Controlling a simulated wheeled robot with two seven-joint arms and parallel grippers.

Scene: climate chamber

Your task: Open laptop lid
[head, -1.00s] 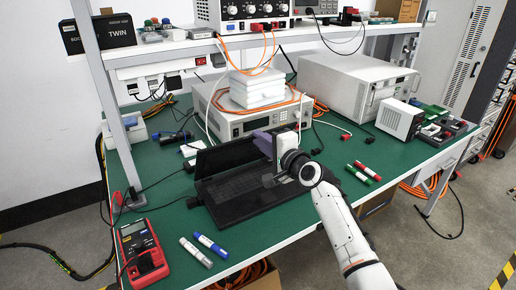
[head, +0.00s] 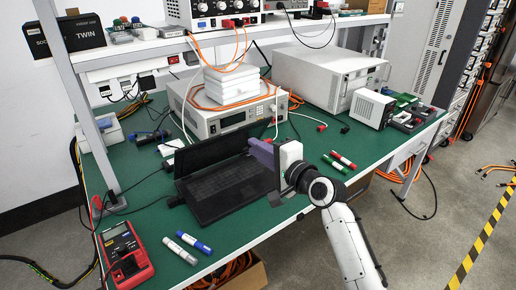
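A black laptop (head: 228,188) sits on the green bench top with its keyboard base showing. Its lid (head: 210,152) stands raised along the back edge, tilted up from the base. My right gripper (head: 256,148) is at the right side of the laptop, its purple-grey fingers pointing toward the lid's right end. The fingers overlap the lid's right corner in the picture, and I cannot tell whether they touch it. They are seen side-on, so their opening is hidden. My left gripper is out of view.
A red multimeter (head: 124,254) and two markers (head: 188,246) lie in front of the laptop. More markers (head: 340,163) lie to the right. A white instrument (head: 232,119) with stacked white boxes stands behind, under a shelf. Bench space right of the laptop is partly clear.

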